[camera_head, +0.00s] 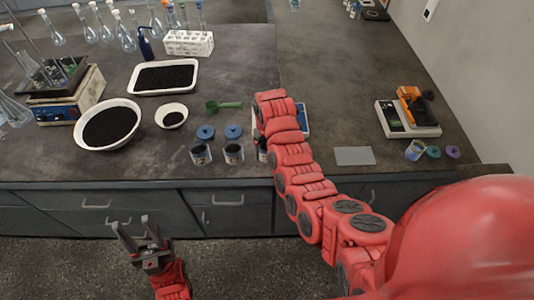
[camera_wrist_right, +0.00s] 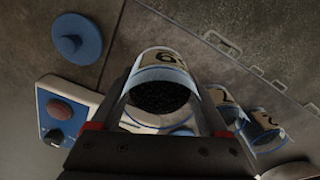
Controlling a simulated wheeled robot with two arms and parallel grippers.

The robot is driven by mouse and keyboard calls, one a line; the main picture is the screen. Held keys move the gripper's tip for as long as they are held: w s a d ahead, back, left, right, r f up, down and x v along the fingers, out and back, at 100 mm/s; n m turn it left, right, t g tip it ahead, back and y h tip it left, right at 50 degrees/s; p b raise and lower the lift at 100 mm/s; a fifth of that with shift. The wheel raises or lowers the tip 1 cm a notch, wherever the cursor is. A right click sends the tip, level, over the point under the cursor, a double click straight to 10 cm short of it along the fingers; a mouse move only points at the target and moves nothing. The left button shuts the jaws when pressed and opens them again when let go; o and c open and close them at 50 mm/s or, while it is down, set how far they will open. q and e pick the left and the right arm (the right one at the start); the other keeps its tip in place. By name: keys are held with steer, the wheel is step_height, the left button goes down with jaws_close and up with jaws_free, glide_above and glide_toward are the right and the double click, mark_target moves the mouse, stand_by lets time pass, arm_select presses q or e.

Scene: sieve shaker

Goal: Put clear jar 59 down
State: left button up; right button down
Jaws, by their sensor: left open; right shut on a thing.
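A clear jar (camera_wrist_right: 162,60) with dark granules in it and a pale label stands between the fingers of my right gripper (camera_wrist_right: 165,92) in the right wrist view, and the gripper is shut on it. The label is only partly readable. In the head view a sliver of a jar (camera_head: 262,148) shows beside my right arm, which hides the right fingertips. I cannot tell whether the held jar touches the surface below. My left gripper (camera_head: 134,222) is open and empty, in front of the drawers, below the bench top.
Two similar jars (camera_head: 200,154) (camera_head: 233,153) stand at the bench's front edge with blue lids (camera_head: 205,132) behind them. A blue-edged device (camera_wrist_right: 65,115) is close to the held jar. A grey mat (camera_head: 355,156) and orange-topped balance (camera_head: 410,115) are right. White bowl (camera_head: 82,135) is left.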

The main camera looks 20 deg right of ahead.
steer(key=shift+w+d, duration=0.15)
steer(key=shift+w, duration=0.4)
steer(key=shift+w+d, duration=0.15)
steer(key=shift+w, duration=0.4)
steer(key=shift+f+p, duration=0.6)
steer(key=shift+p, duration=0.05)
steer(key=shift+f, duration=1.3)
steer(key=shift+f, duration=0.2)
jaws_free()
steer(key=shift+r, duration=0.1)
